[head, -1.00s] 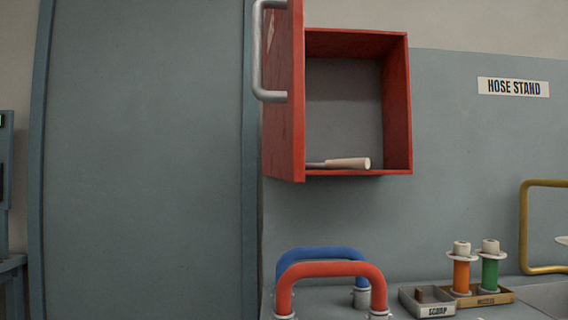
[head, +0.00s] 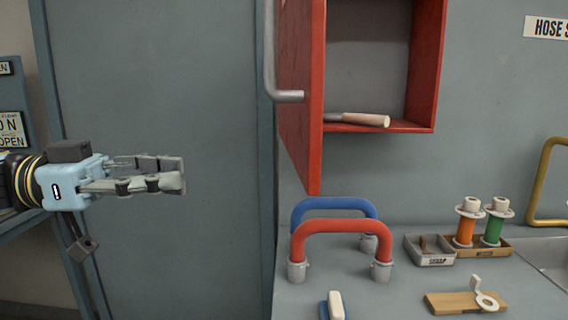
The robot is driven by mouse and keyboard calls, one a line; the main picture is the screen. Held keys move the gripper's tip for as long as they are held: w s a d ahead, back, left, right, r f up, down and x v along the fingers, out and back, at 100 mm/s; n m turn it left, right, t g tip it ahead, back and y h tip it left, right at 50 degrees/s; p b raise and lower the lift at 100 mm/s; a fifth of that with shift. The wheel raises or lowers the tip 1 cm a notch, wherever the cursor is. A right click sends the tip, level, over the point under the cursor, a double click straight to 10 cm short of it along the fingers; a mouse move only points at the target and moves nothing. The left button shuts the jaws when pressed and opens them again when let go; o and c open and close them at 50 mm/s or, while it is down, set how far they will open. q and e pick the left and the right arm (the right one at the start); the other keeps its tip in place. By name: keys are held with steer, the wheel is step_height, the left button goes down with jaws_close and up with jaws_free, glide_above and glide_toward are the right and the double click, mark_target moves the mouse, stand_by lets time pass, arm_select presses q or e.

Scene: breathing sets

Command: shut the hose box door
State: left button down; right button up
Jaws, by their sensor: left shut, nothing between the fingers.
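The red hose box (head: 427,70) is on the wall at the upper middle, its top cut off by the picture edge. Its red door (head: 302,110) stands open, swung out on the box's left side. A grey bar handle (head: 270,60) is on the door's left-facing side. A tool with a pale wooden handle (head: 358,119) lies on the box floor. My left gripper (head: 183,174) is at the left, shut and empty, fingers pointing right. It is apart from the door, left of it and lower than the handle. My right gripper is not in view.
Below the box, a counter holds a red hose loop (head: 340,227) and a blue one (head: 335,204). To the right are a small grey tray (head: 430,259), orange (head: 467,226) and green (head: 494,226) spools, and a wooden block (head: 466,302). A yellow rail (head: 543,180) stands at the right.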

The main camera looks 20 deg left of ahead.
arm_select(q)
steer(key=d+b, duration=0.2)
steer(key=p, duration=0.3)
glide_toward(300, 176)
steer(key=x, duration=0.6)
steer(key=shift+d+r, duration=0.1)
steer(key=shift+r, duration=0.05)
steer(key=shift+w+d, duration=0.3)
steer(key=shift+d, duration=0.25)
